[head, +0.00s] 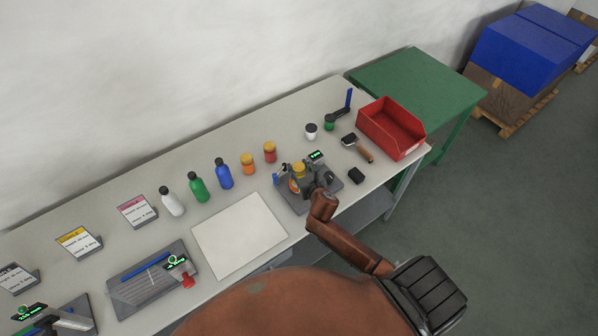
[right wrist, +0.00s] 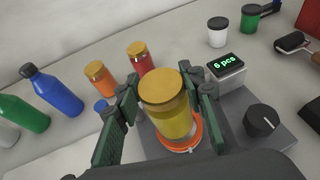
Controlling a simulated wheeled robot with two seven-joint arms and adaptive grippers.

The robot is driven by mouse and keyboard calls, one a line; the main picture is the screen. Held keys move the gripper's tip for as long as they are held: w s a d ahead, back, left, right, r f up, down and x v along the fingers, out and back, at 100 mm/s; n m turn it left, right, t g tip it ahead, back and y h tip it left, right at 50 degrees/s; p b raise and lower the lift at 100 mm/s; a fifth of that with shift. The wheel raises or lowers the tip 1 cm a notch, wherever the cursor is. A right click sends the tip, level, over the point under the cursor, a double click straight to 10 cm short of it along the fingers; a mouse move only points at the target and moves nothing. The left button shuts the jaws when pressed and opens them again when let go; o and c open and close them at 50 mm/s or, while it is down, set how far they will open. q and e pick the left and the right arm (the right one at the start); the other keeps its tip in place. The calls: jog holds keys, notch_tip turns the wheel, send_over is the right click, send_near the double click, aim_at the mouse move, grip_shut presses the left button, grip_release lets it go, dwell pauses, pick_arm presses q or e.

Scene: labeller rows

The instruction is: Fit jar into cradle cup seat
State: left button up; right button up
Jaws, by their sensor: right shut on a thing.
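A jar of yellow contents with a gold lid (right wrist: 163,90) stands upright between the fingers of my right gripper (right wrist: 165,118), which is shut on it. An orange ring, the cradle cup seat (right wrist: 190,138), shows around the jar's lower part in the right wrist view. I cannot tell whether the jar's base rests in it or is just above it. In the head view the jar's gold lid (head: 298,167) shows beside my right gripper (head: 303,180), over the grey labeller base (head: 293,205). The gripper hides much of the cradle there. My left gripper is not in view.
Two more gold-lidded jars, orange (head: 248,164) and red (head: 270,152), stand behind left. A device display (right wrist: 224,66) reads "6 pcs"; a black knob (right wrist: 261,118) is to the right. A white mat (head: 240,235) lies left, a red bin (head: 391,128) far right.

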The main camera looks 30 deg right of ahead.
jog(key=shift+w+d+f, duration=0.25)
jog(key=shift+w+f, duration=0.15)
jog(key=shift+f, duration=1.6)
jog(key=shift+f, duration=0.2)
jog(key=o, duration=1.4)
jog(key=shift+o, duration=0.2)
jog(key=shift+r, duration=0.2)
jog(key=v, duration=1.2)
